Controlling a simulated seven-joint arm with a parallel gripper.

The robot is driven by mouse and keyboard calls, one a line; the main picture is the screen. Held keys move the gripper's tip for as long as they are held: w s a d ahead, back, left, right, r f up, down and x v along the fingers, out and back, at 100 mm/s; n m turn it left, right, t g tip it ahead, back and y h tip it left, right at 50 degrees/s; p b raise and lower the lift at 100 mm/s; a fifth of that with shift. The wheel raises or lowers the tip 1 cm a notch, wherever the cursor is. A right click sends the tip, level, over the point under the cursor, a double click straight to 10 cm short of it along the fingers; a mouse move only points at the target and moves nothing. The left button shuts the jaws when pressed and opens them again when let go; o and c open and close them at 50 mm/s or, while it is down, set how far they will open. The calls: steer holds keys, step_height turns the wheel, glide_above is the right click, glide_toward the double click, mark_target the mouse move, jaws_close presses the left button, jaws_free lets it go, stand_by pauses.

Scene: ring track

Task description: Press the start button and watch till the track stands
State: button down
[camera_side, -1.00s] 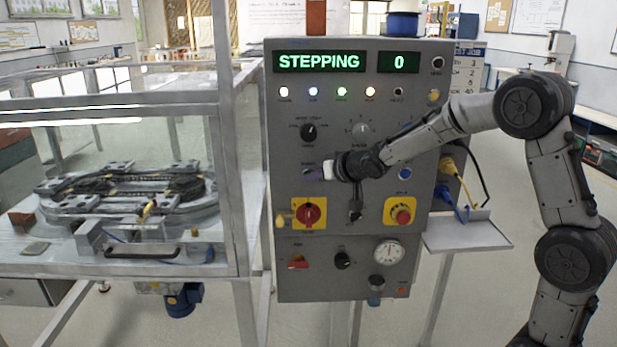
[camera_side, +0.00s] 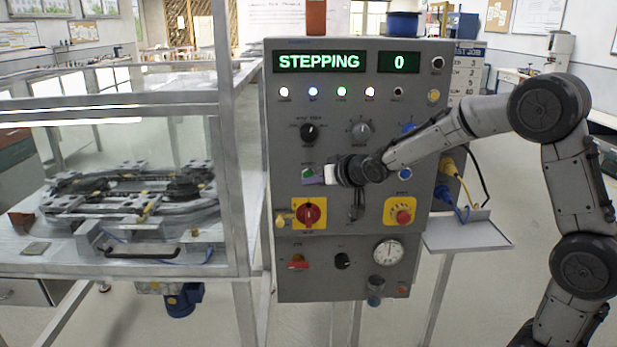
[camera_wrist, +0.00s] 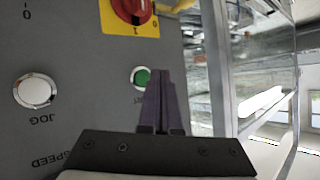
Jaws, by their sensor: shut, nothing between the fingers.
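The green start button (camera_side: 308,174) is on the grey control panel, left of my gripper (camera_side: 322,175). In the wrist view the green button (camera_wrist: 140,77) shows beside the fingertips of my gripper (camera_wrist: 164,75), its label partly hidden. My gripper is shut and empty, with its tips a little off the button in the side view. The display (camera_side: 319,62) reads STEPPING, and the counter (camera_side: 399,62) reads 0. The ring track (camera_side: 130,212) lies inside the clear guard at left, with dark carriers on it.
A red rotary switch (camera_side: 309,213) on a yellow plate is below the button. A red stop knob (camera_side: 403,213) is at lower right of the panel. A white JOG button (camera_wrist: 35,91) is in the wrist view. The guard frame (camera_side: 228,150) stands left of the panel.

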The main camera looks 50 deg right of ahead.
steer(key=shift+s+a, duration=1.5)
steer(key=shift+s, duration=0.05)
steer(key=s+a+r+n+y, duration=0.15)
steer(key=s+a+r, duration=0.25)
steer(key=s+r, duration=0.7)
steer(key=s+a+f+n+g, duration=0.1)
steer(key=s+f+g, duration=0.2)
steer(key=s+f, duration=0.3)
steer(key=s+f+n+g, duration=0.1)
steer(key=s+f+g, duration=0.2)
steer(key=s, duration=1.3)
step_height(320, 180, down, 3)
steer(key=shift+s+a+n+g, duration=0.3)
steer(key=shift+a+n+g, duration=0.05)
steer(key=shift+g, duration=0.05)
